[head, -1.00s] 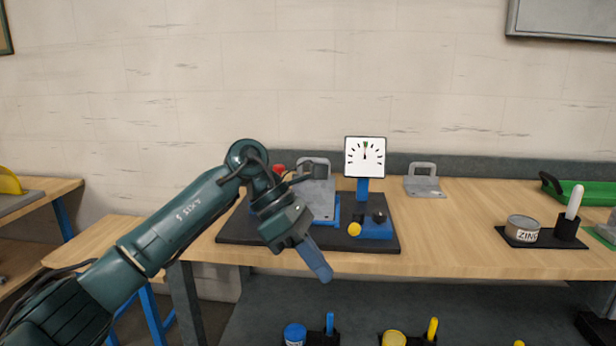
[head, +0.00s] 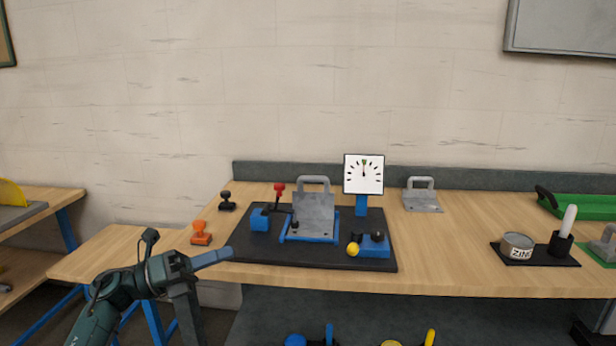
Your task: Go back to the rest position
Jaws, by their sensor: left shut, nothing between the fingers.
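My left gripper (head: 212,259) is low at the left in the head view, with its blue fingers together and nothing between them. Its fingertips point right, near the front left edge of the bench and the left edge of the black board (head: 330,262). In the picture it appears just below an orange stamp-like object (head: 201,234). The rest of the left arm (head: 110,300) runs down out of the bottom of the view. My right gripper does not show.
The board bears a grey plate with a handle (head: 315,215), a dial gauge (head: 363,174), a red-knobbed lever (head: 279,192) and a yellow knob (head: 353,249). A black stamp (head: 227,202) stands to the left. A ZINC tin (head: 516,247) stands right. Open benchtop lies between.

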